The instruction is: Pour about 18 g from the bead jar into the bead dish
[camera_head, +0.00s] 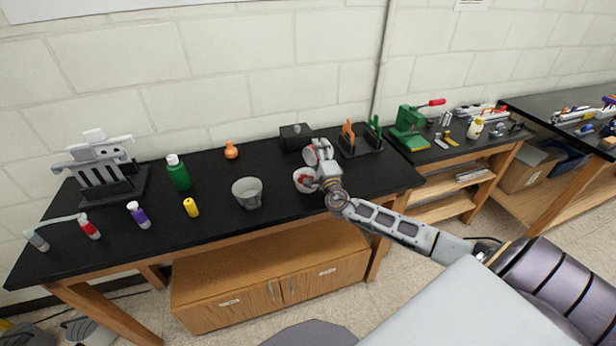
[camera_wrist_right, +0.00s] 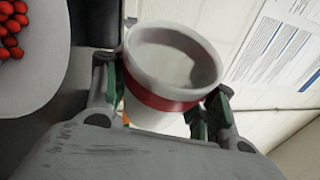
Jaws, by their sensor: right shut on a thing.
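The bead jar (camera_head: 311,155) is white with a red band. It is in my right gripper (camera_head: 322,170), just above and behind the bead dish (camera_head: 297,184) in the head view. In the right wrist view the jar (camera_wrist_right: 165,110) sits between the two fingers of the gripper (camera_wrist_right: 165,95), and its round pale end shows no beads. The jar looks tilted; I cannot tell how far. The dish is white and holds red beads; it also shows in the right wrist view (camera_wrist_right: 40,75) at the upper left. My left gripper is not in view.
A black box (camera_head: 295,137) and a rack (camera_head: 360,145) are behind. The bench's front edge is close.

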